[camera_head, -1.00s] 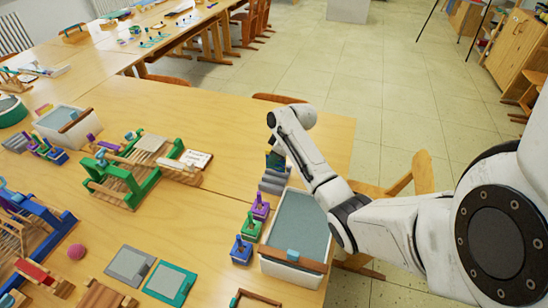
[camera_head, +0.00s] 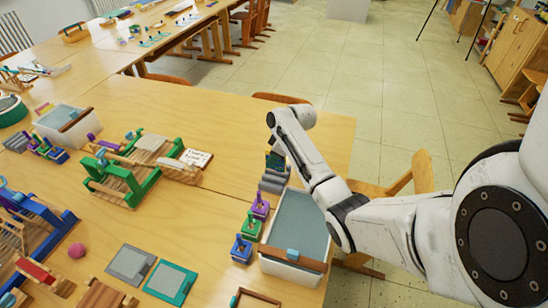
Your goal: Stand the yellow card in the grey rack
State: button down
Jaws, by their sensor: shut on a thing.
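The grey rack (camera_head: 272,186), with its stepped grey slots, stands on the near table just left of the white tub. My gripper (camera_head: 275,162) is at the rack's far end, pointing down and partly hidden by my arm's last links. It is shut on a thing. Only a small dark and teal patch shows there, and the yellow card is too small and covered to make out clearly. I cannot tell whether the card touches the rack or sits in a slot.
Purple, green and blue stamp-like tools (camera_head: 251,229) stand in a row in front of the rack. A white tub (camera_head: 297,270) with a grey-blue top is close on the right. A green loom (camera_head: 127,180) is to the left. Bare table lies between loom and rack.

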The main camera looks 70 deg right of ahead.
aim_at(272, 169)
jog(key=shift+f+b, duration=1.2)
jog(key=shift+f, duration=1.05)
dwell(2.2)
dwell(0.5)
jog(key=c, duration=1.1)
grip_release()
jog(key=shift+r, duration=0.1)
jog(key=v, duration=1)
jog(key=shift+s+r, duration=0.1)
jog(key=shift+r, duration=0.2)
